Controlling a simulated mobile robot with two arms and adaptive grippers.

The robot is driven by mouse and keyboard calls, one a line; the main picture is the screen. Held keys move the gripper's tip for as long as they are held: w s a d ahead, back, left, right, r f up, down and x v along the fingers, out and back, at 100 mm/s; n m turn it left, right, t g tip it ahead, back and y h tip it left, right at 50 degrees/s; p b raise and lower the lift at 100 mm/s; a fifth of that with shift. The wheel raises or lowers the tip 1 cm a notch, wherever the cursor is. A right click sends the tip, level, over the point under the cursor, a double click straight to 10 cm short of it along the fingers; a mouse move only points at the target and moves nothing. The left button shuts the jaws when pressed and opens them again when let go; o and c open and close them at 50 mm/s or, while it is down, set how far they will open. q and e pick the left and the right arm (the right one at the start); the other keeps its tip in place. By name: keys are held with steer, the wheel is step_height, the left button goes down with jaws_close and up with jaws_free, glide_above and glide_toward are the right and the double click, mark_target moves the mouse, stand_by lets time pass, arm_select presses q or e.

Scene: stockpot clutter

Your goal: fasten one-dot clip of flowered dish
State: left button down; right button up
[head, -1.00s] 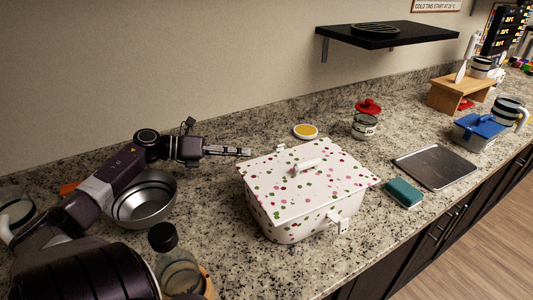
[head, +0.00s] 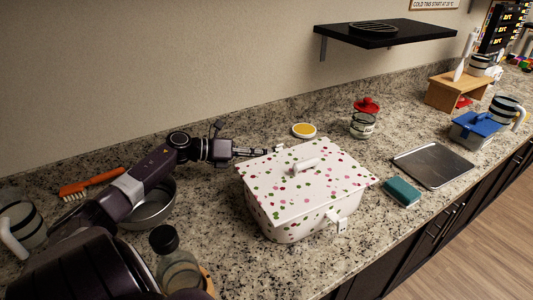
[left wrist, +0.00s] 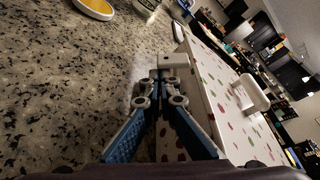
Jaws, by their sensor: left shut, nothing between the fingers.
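The flowered dish (head: 290,222) is a white casserole with pink, red and green spots; its lid (head: 310,175) is on, with a white bar handle. A white clip (head: 279,148) stands at its far edge; the left wrist view shows this clip (left wrist: 174,61) just beyond my fingertips, with a small dark mark that may be a dot. Another white clip (head: 341,227) juts out at the near right side; its dots are too small to read. My left gripper (head: 268,152) is shut and empty beside the dish's far edge, pointing at the far clip. My right gripper is out of view.
A yellow-topped round dish (head: 304,130) and a red-lidded jar (head: 363,122) stand behind the dish. A teal sponge (head: 402,191) and a metal tray (head: 433,165) lie right. A steel bowl (head: 153,211), orange brush (head: 90,184) and black-capped bottle (head: 176,262) are left.

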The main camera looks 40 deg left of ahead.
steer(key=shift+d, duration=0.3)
arm_select(q)
steer(key=shift+r+m, duration=0.1)
steer(key=shift+m, duration=0.2)
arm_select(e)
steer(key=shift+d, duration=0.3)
